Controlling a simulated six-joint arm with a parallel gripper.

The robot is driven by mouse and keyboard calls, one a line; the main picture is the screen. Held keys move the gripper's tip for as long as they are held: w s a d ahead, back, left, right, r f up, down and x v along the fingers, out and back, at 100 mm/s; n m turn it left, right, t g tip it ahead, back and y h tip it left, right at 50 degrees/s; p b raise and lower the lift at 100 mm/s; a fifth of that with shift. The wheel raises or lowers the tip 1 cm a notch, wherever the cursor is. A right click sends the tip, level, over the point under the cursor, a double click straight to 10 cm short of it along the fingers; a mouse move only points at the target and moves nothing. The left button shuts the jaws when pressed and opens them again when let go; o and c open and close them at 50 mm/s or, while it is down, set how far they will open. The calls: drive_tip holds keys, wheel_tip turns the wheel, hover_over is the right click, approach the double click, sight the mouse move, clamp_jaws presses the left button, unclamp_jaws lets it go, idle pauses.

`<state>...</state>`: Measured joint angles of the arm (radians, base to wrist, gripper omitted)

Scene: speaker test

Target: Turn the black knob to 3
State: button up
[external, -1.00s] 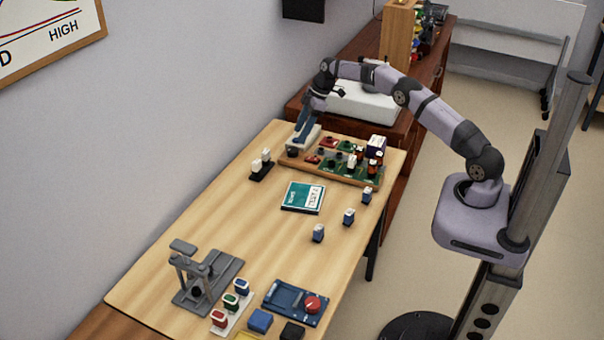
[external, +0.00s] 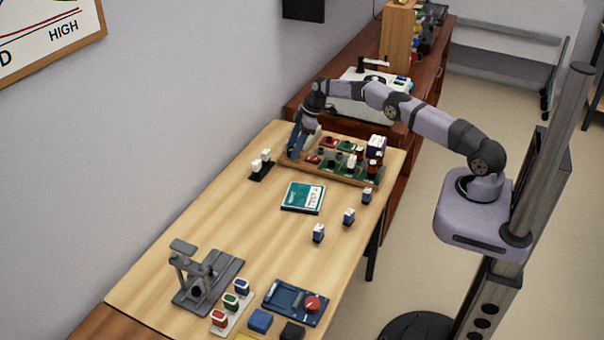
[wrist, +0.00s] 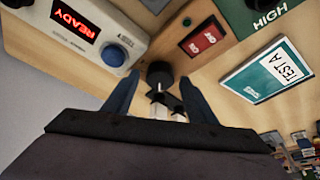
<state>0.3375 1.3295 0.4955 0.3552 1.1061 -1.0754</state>
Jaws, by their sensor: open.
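The black knob (wrist: 160,73) is a dark round cap on the wooden panel in the wrist view. My gripper (wrist: 160,86) is open, with one blue finger to each side of the knob in the picture. I cannot tell whether the fingers touch it. No pointer or number around the knob is readable. In the external view my gripper (external: 294,153) reaches down at the left end of the wooden board (external: 330,175), and its fingers hide the knob there.
A white box with a red READY display (wrist: 75,22) and a blue button (wrist: 113,55) is close to the knob. Small black-and-white pieces (external: 261,164) stand left of the board.

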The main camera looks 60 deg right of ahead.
drive_tip(key=shift+c, duration=0.4)
drive_tip(key=c, duration=1)
drive_tip(key=shift+m, duration=0.5)
drive_tip(key=m, duration=0.1)
drive_tip(key=m+h+b, duration=0.1)
drive_tip(key=m, duration=0.1)
drive_tip(key=shift+a+t+h, duration=0.15)
drive_tip(key=shift+t+h, duration=0.15)
drive_tip(key=m+h, duration=0.1)
drive_tip(key=m, duration=0.3)
drive_tip(key=shift+a+b, duration=0.1)
drive_tip(key=shift+b, duration=0.2)
drive_tip(key=m+h+b, duration=0.1)
drive_tip(key=m+h, duration=0.1)
drive_tip(key=m, duration=0.2)
drive_tip(key=shift+a, duration=0.1)
drive_tip(key=shift+m+g+h+b, duration=0.4)
drive_tip(key=shift+m+h, duration=0.2)
drive_tip(key=shift+m, duration=1.2)
